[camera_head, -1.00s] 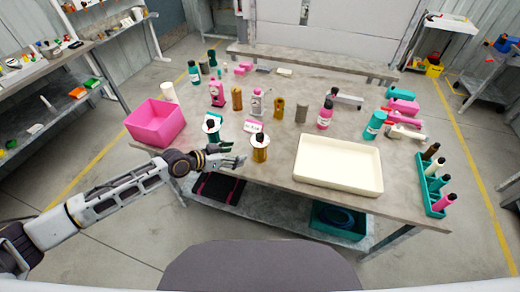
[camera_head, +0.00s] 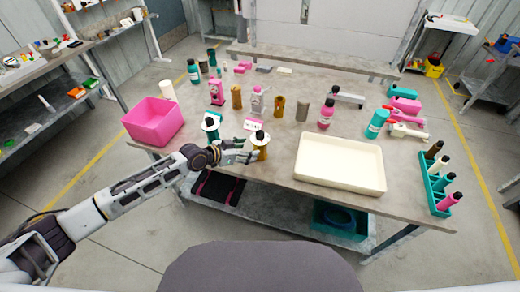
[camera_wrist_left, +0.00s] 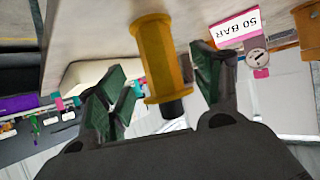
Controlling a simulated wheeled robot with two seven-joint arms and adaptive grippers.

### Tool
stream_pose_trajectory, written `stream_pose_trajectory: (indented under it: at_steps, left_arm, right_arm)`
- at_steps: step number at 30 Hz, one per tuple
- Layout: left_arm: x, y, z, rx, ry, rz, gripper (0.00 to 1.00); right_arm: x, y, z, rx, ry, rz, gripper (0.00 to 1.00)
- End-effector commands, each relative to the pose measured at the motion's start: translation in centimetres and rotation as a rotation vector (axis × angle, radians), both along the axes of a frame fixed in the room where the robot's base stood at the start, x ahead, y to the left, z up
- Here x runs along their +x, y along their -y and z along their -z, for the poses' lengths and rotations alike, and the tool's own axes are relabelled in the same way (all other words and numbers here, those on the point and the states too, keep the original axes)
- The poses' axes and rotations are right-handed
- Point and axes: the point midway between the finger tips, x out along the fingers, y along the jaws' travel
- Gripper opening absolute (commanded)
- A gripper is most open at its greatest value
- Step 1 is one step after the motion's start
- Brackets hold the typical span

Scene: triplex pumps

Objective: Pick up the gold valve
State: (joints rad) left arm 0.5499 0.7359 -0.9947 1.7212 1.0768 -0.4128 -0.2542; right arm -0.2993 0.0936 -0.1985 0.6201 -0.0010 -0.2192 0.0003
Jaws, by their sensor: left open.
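A gold valve (camera_head: 261,153) with a dark cap stands upright at the table's front edge. My left gripper (camera_head: 248,152) reaches it from the left, with its fingers at the valve and partly hiding its lower part. In the left wrist view the valve's gold body (camera_wrist_left: 158,52) shows between the two green-padded fingers, which are spread apart. The gap beside the valve shows that the fingers are not closed on it. Two other gold parts (camera_head: 237,97) (camera_head: 279,106) stand farther back. My right gripper is not in view.
A teal-and-white part (camera_head: 211,127) stands just behind my left gripper. A pink-and-white gauge block (camera_head: 254,125) is behind the valve. A cream tray (camera_head: 340,185) lies to the right, a pink bin (camera_head: 153,123) to the left. Bare tabletop lies between valve and tray.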

Motion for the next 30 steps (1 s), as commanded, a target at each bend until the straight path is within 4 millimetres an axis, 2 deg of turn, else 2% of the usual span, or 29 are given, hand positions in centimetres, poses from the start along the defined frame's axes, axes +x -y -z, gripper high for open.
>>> stream_pose_trajectory:
  at_steps: [7, 23, 30]
  left_arm:
    - [1.0, 1.3, 1.0, -0.001, 0.000, 0.000, 0.66]
    - [1.2, 1.6, 1.1, -0.001, -0.001, 0.000, 0.66]
    - [2.0, 2.8, 1.6, -0.001, 0.000, 0.001, 0.66]
  right_arm:
    - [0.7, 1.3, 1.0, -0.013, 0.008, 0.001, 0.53]
    - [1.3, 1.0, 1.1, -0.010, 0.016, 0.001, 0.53]
    - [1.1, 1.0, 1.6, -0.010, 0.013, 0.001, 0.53]
